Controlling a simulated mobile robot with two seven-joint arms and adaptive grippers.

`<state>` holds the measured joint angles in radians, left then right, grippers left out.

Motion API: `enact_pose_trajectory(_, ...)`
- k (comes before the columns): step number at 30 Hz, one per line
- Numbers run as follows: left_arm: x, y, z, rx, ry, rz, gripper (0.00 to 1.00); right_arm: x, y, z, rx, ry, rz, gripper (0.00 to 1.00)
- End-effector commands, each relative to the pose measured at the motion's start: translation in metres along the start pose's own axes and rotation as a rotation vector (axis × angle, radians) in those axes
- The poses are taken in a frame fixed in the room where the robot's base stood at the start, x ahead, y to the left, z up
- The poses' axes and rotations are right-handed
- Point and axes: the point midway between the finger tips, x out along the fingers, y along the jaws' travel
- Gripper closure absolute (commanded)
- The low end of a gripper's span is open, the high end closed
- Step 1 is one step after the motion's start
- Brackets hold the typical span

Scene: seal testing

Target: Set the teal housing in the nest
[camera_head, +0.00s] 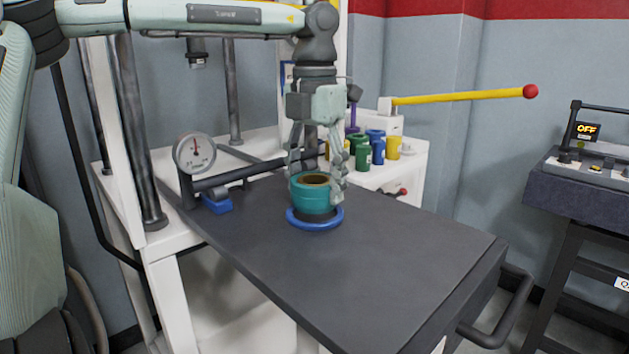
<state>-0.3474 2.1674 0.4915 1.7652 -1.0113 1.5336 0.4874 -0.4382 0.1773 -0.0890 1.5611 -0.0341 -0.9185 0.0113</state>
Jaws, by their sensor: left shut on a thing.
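The teal housing (314,198) is a short upright cylinder with an open top and a brownish inner rim. It is at the blue ring of the nest (316,225) on the dark plate. I cannot tell whether it rests fully down in the ring or sits slightly above it. My left gripper (318,186) comes from above and is shut on the housing, with fingers on its left and right sides. My right gripper is not in view.
A dial gauge (194,153) stands left of the nest, with a blue block (217,205) by it. Several coloured cylinders (372,147) stand on a white shelf behind. A yellow lever (460,97) with a red knob reaches right. The dark plate (370,270) is clear in front.

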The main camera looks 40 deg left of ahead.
Motion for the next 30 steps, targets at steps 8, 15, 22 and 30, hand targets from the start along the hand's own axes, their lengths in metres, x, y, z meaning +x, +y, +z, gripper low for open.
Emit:
enact_pose_trajectory(8, -0.001, 0.0, 0.0, 0.0, -0.001, -0.001, 0.75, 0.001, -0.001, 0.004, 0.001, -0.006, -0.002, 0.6)
enact_pose_trajectory(15, 0.006, 0.0, 0.0, 0.0, -0.001, 0.0, 0.75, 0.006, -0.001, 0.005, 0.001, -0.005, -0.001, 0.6)
enact_pose_trajectory(22, 0.014, 0.0, 0.0, 0.001, -0.002, 0.0, 0.75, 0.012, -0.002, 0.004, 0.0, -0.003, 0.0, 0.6)
enact_pose_trajectory(30, 0.014, 0.0, 0.0, 0.001, -0.002, 0.0, 0.75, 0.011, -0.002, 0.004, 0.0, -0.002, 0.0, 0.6)
